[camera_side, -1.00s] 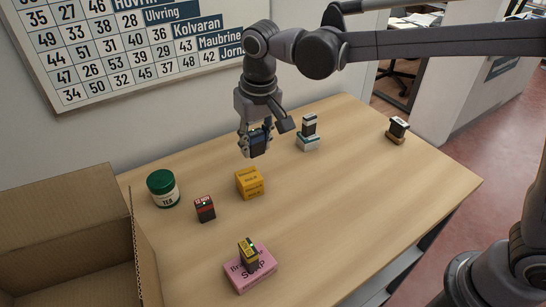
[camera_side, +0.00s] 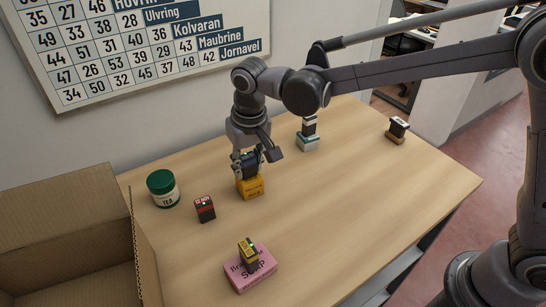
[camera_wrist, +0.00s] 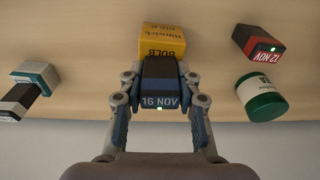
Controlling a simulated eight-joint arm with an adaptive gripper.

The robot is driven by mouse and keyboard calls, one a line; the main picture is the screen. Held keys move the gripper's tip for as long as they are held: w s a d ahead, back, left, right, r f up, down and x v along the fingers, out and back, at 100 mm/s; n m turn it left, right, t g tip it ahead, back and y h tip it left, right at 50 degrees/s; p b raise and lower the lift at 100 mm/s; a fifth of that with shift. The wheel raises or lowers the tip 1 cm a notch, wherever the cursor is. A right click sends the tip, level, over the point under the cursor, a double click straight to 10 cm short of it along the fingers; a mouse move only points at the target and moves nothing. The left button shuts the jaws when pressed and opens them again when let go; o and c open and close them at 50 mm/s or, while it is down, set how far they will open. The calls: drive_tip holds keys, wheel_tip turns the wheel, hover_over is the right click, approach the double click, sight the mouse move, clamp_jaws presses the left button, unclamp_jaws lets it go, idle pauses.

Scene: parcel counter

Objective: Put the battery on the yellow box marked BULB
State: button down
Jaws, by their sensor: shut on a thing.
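The yellow box marked BULB (camera_side: 251,188) stands on the table, and it also shows in the wrist view (camera_wrist: 163,40). My gripper (camera_side: 247,164) is shut on a dark battery (camera_wrist: 159,85) with a blue end label reading "16 NOV". The battery is at the top of the yellow box in the side view. I cannot tell whether it touches the box top. In the wrist view the battery covers part of the box's near side. My fingers stand on both sides of the battery.
A red-and-black battery (camera_side: 204,208) and a green-lidded tea jar (camera_side: 162,188) stand to the left. A yellow-and-black battery (camera_side: 248,252) sits on a pink soap box (camera_side: 262,272). A cardboard carton (camera_side: 70,240) is at left.

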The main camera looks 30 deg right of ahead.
drive_tip(key=c, duration=0.9)
unclamp_jaws()
drive_tip(key=shift+c, duration=0.2)
wheel_tip(320, 180, up, 11)
drive_tip(key=s, duration=0.2)
drive_tip(key=s+d+r, duration=0.2)
drive_tip(key=d, duration=0.4)
drive_tip(key=s+d+f+t, duration=0.2)
drive_tip(key=s+d+f, duration=0.2)
drive_tip(key=d, duration=0.5)
drive_tip(key=s+d+f+t, duration=0.3)
drive_tip(key=s+d+f, duration=0.1)
drive_tip(key=s+d, duration=0.5)
drive_tip(key=shift+s+f, duration=0.15)
drive_tip(key=shift+f, duration=0.25)
